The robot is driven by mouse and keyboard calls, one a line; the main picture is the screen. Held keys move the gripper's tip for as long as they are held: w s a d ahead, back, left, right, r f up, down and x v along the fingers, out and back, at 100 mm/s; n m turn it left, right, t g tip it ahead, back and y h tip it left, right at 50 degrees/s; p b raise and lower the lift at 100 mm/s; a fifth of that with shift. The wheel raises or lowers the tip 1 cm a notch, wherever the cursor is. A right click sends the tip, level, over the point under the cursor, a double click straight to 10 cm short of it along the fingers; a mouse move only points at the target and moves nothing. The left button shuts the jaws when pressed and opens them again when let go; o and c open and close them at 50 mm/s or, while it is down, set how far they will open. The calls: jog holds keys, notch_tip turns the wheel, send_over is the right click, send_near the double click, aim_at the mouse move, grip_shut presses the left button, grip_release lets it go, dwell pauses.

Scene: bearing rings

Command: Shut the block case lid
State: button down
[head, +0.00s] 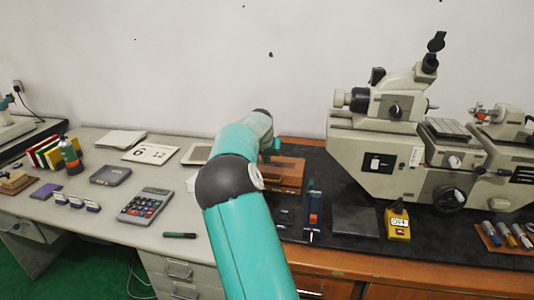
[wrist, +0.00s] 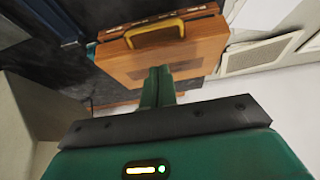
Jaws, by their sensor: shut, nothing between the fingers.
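The block case (wrist: 185,60) is a brown wooden box with a brass-coloured handle (wrist: 155,31) in the wrist view. In the head view the case (head: 290,176) lies on the dark mat, partly hidden by my arm. A broad wooden panel with the handle at its far edge faces the wrist camera. I cannot tell the lid's exact angle. My gripper (wrist: 158,73) is shut and empty, its fingertips over or against the near part of this panel; contact is unclear. In the head view my arm mostly hides the gripper.
A large grey machine (head: 390,150) stands right of the case. A blue-and-red tool (head: 313,210), a dark flat plate (head: 356,220) and a yellow device (head: 398,223) lie in front. A calculator (head: 149,204) and a green marker (head: 180,235) lie left. The wall is behind.

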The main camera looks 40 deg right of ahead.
aim_at(267, 173)
jog(key=f, duration=0.5)
jog(key=shift+d+f, duration=0.15)
jog(key=shift+d, duration=0.05)
jog(key=shift+f, duration=0.55)
jog(key=shift+s, duration=0.1)
jog(key=shift+a, duration=0.1)
jog(key=shift+s+a+f, duration=0.15)
jog(key=shift+a+f, duration=0.05)
jog(key=shift+f, duration=0.55)
jog(key=shift+s+a+f, duration=0.15)
jog(key=shift+a+f, duration=0.05)
jog(key=shift+f, duration=0.5)
